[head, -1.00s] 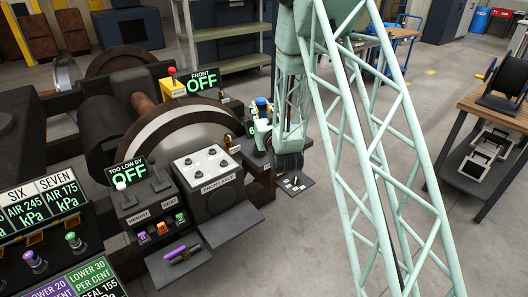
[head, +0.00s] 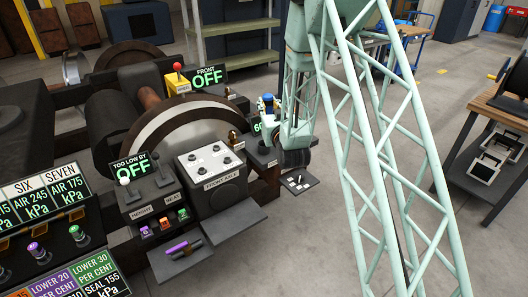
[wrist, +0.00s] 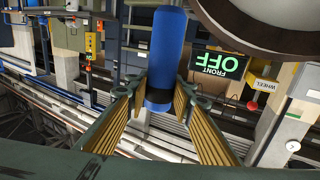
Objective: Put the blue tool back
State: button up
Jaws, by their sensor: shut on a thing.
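In the head view a small blue piece (head: 268,103) shows just left of my arm, by the right end of the machine. My arm hides most of the gripper there. A small dark shelf (head: 309,182) with light marks sits below my arm. I cannot tell whether it is the tool's place.
A purple tool (head: 177,248) lies on a low shelf at the front. The front axle box (head: 222,181) and a large wheel (head: 160,128) stand left of my arm. The "FRONT OFF" sign (head: 209,80) is behind. Open floor (head: 310,250) lies at right.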

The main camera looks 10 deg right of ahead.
jog(key=w+f+n+y+p, duration=0.1)
jog(key=w+f, duration=0.3)
jog(key=w, duration=0.4)
jog(key=shift+n+y, duration=0.3)
jog(key=shift+y, duration=0.4)
jog(key=shift+f, duration=0.15)
notch_tip(320, 180, down, 6)
jog(key=b, duration=0.1)
jog(key=shift+f, duration=0.1)
jog(key=shift+f+b, duration=0.6)
jog(key=shift+f, duration=1.25)
jog(key=o, duration=0.5)
jog(key=shift+f, duration=0.1)
jog(key=o, duration=0.4)
